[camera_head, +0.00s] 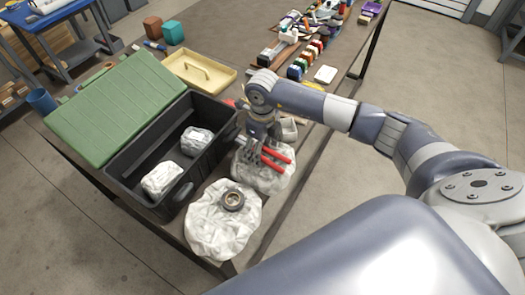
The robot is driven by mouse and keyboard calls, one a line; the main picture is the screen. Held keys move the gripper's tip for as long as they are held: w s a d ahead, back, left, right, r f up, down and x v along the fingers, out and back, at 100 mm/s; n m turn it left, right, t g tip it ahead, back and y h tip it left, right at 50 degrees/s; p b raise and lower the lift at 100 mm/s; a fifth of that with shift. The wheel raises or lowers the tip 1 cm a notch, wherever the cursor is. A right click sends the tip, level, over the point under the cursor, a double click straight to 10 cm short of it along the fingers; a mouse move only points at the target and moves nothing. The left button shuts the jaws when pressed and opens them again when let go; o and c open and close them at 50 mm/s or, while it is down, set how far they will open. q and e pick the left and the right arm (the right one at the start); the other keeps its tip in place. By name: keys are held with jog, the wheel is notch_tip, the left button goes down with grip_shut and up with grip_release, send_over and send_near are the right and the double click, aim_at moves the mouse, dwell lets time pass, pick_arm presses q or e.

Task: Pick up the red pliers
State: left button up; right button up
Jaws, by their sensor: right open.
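The red pliers (278,156) lie on a crumpled white bag (270,180) at the table's front right, beside the black toolbox. Their red handles point to the right; their head is hidden by my gripper. My right gripper (250,152) reaches in from the right and points down over the left end of the pliers. It is open. I cannot tell whether its fingers touch the pliers or straddle them. My left gripper is out of view.
An open black toolbox (150,148) with a green lid (115,105) holds two white bundles. A tape roll (233,200) sits on another white bag (205,222). A yellow tray (200,72) and many small items stand farther back. The table's right edge is close.

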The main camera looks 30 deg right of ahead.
jog(key=c, duration=1)
jog(key=shift+r, duration=0.1)
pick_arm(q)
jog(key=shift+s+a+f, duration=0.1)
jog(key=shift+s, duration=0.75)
pick_arm(e)
jog(key=shift+r, duration=0.1)
